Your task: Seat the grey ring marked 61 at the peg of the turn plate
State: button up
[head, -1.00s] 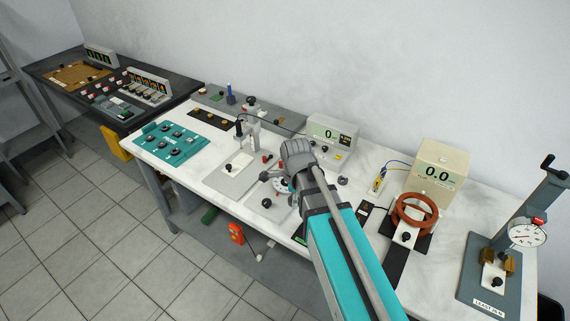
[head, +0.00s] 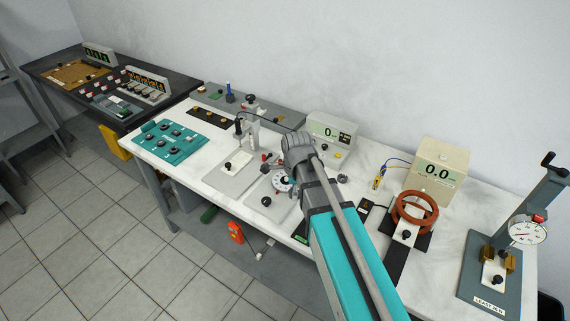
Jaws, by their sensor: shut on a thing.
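My gripper (head: 270,166) is at the left of my grey wrist, low over the back of the turn plate. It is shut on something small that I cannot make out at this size. The turn plate (head: 283,184) is a pale round dial with dark marks on a light grey base, partly hidden by my wrist. A black knob (head: 266,201) is at the front of that base. I cannot make out the peg. A small grey ring-like piece (head: 342,179) lies on the table right of my wrist; no number is readable on it.
A grey stand with a probe (head: 249,137) is close on the left of my gripper. A meter box (head: 333,132) stands behind my wrist. The brown coil (head: 414,211) and a press with a dial (head: 527,231) are to the right. The teal panel (head: 170,142) is at the left.

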jog(key=m+b, duration=0.2)
send_over(286, 177)
notch_tip(286, 177, down, 2)
jog(key=shift+d+f, duration=0.1)
jog(key=shift+f, duration=0.1)
jog(key=shift+f+b, duration=2.1)
jog(key=shift+b, duration=0.05)
jog(key=shift+f+b, duration=1.1)
jog(key=o, duration=1.2)
jog(key=shift+o, duration=0.2)
jog(key=shift+r, duration=0.15)
